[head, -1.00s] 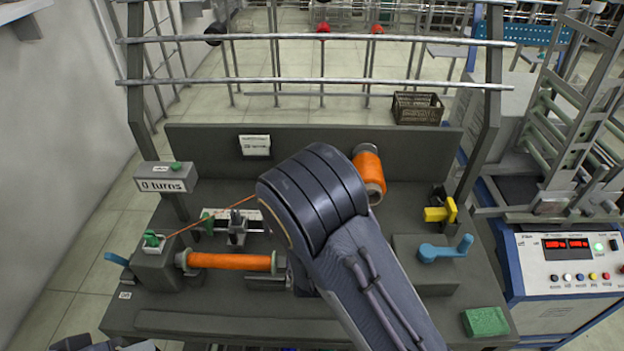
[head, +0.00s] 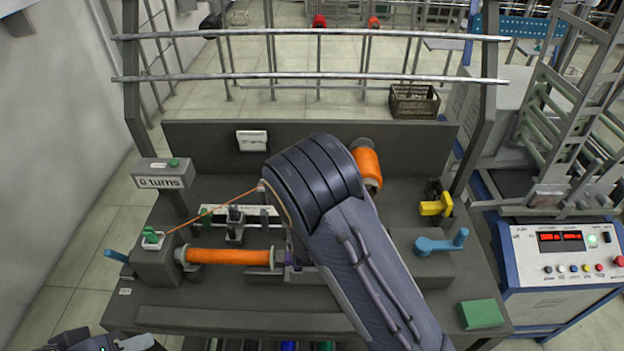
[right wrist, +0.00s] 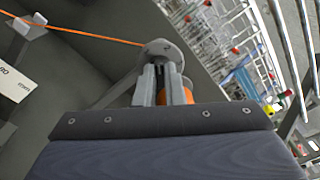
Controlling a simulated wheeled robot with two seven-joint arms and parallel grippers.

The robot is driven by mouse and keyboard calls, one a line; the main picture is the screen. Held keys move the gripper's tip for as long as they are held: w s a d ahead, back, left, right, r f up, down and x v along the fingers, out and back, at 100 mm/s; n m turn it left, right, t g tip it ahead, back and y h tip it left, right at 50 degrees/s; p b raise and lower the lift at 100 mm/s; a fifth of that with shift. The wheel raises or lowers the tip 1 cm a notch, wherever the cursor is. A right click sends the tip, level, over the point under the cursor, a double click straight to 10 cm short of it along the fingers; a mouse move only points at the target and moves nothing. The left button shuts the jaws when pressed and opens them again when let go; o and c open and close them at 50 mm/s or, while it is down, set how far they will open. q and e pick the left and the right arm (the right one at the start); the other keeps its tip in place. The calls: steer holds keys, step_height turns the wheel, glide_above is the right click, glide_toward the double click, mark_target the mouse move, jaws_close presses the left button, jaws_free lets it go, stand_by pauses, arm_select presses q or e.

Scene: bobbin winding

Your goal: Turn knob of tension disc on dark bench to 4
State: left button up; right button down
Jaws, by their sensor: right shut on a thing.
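The tension disc (right wrist: 158,46) shows in the right wrist view as a rounded grey piece with the orange thread (right wrist: 90,37) running to it from the left. My right gripper (right wrist: 163,72) is shut on its knob, with both grey fingers up against it. The knob's scale and setting cannot be read. In the head view my right forearm hides the disc and the gripper. The dark bench (head: 215,323) fills the middle of the head view. My left gripper (head: 100,340) is partly visible at the bottom left edge; its fingers cannot be made out clearly.
An orange bobbin (head: 228,257) lies across the bench's left side, below the counter (head: 162,174) reading 0 turns. An orange spool (head: 368,165) stands behind my right arm. A yellow clamp (head: 437,206), a blue crank (head: 441,243) and a green block (head: 481,314) are at the right.

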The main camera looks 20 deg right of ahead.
steer(key=shift+s+d+f+m+b, duration=0.1)
steer(key=shift+d+m+b, duration=0.1)
steer(key=shift+m+b, duration=8.7)
steer(key=shift+d+f+m+b, duration=0.15)
steer(key=shift+m+b, duration=5.55)
steer(key=shift+b, duration=6.25)
steer(key=shift+r, duration=0.15)
steer(key=c, duration=1.5)
jaws_free()
steer(key=shift+r, duration=0.1)
